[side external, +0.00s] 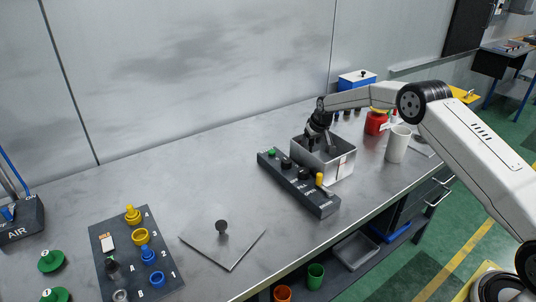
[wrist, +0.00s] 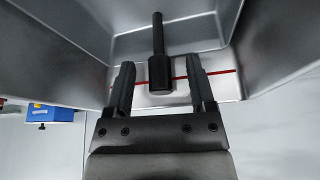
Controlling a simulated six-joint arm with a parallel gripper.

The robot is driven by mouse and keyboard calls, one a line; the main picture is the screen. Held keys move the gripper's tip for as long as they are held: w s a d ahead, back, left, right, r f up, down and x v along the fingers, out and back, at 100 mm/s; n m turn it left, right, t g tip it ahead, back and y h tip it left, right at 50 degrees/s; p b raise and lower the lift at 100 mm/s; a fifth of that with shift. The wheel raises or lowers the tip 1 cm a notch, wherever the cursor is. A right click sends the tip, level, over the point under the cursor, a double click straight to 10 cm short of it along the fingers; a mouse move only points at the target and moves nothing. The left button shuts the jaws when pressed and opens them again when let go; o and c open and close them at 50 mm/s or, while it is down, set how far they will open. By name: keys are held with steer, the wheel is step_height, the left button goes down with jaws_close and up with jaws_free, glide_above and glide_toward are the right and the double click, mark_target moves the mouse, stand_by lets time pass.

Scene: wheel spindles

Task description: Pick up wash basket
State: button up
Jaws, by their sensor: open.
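A grey metal open-topped box (side external: 340,172) stands on the bench, and its inner walls (wrist: 195,40) fill much of the wrist view. A black handle (wrist: 160,73) with a thin rod shows there, between my fingers. I take it to be the wash basket's handle, but the basket's body cannot be made out. My gripper (side external: 322,148) is over the box with its fingers reaching down to the opening. In the wrist view my gripper (wrist: 160,88) is open, one finger on each side of the handle. Whether the fingers touch it cannot be told.
A black control panel (side external: 315,200) with knobs stands right in front of the box. A white cup (side external: 397,145), a red container (side external: 376,122) and a blue box (side external: 357,80) stand nearby. A plate with a black knob (side external: 221,227) lies left. The back-left bench is clear.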

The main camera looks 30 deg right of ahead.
stand_by(0.4)
jaws_close()
stand_by(1.3)
